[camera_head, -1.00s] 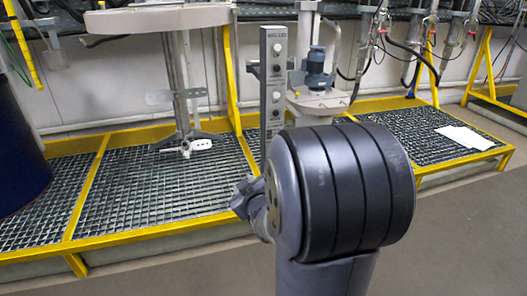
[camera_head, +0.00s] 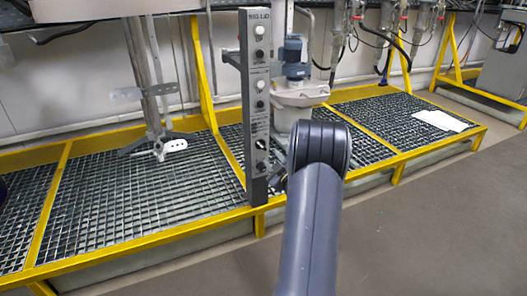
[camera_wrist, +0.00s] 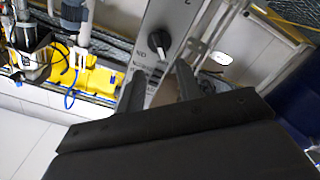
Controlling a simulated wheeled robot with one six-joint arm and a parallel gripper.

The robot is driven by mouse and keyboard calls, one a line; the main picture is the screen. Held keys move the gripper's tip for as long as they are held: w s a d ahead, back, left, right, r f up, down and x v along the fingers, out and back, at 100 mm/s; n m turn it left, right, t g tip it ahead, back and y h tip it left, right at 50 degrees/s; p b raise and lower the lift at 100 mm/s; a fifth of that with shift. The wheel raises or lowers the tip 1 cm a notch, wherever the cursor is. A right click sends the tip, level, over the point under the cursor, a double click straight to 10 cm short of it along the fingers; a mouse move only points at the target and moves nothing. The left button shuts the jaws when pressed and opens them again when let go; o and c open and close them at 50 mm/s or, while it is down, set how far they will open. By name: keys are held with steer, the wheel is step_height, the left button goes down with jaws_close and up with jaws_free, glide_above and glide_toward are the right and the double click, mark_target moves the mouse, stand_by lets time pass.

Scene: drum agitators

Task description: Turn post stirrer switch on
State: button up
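The grey control post (camera_head: 258,125) stands upright at the front edge of the grated platform, with several switch knobs down its face. Its top label seems to read "BIG LID"; the smaller labels are unreadable, so I cannot tell which knob is the stirrer's. In the wrist view, one black knob with a white mark (camera_wrist: 158,42) shows on the post panel, just beyond my gripper (camera_wrist: 160,82). Its two fingers are apart with nothing between them, and appear short of the knob. In the head view my arm mostly hides the gripper, beside the post's lower part.
The yellow-framed grating (camera_head: 130,205) runs behind and beside the post. A mixer shaft (camera_head: 148,85) stands to the left. A blue motor (camera_head: 297,58) on a grey stand is just right of the post. White sheets (camera_head: 441,120) lie on the right grating. The floor at right is clear.

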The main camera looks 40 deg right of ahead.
mark_target(262, 147)
steer(key=b+x, duration=0.2)
steer(key=x, duration=0.6)
steer(key=shift+a, duration=0.1)
steer(key=shift+c, duration=0.3)
jaws_close()
